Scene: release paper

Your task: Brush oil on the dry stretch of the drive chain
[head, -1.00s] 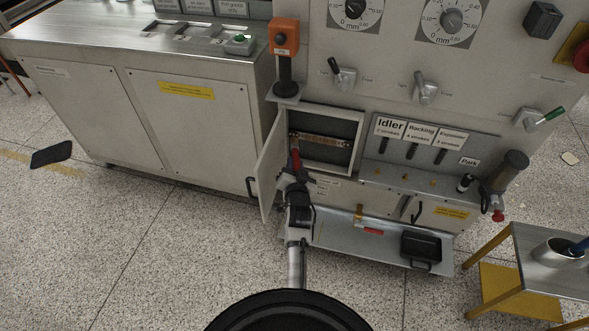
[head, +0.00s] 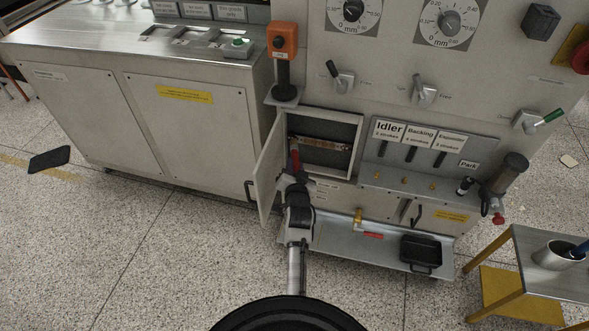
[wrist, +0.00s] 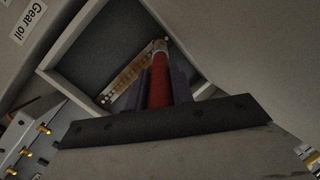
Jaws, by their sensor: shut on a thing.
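My gripper (head: 292,178) is shut on the red handle of a brush (head: 295,160) and reaches into the open cabinet in the machine's front. I cannot tell whether the bristles touch the chain, nor which stretch is dry.
The cabinet door (head: 269,168) stands open left of my gripper. Labelled levers (head: 410,150) are on a panel at right. A tray (head: 385,252) with a black bin (head: 420,250) lies below. A small table (head: 530,255) with a cup (head: 553,255) stands at far right.

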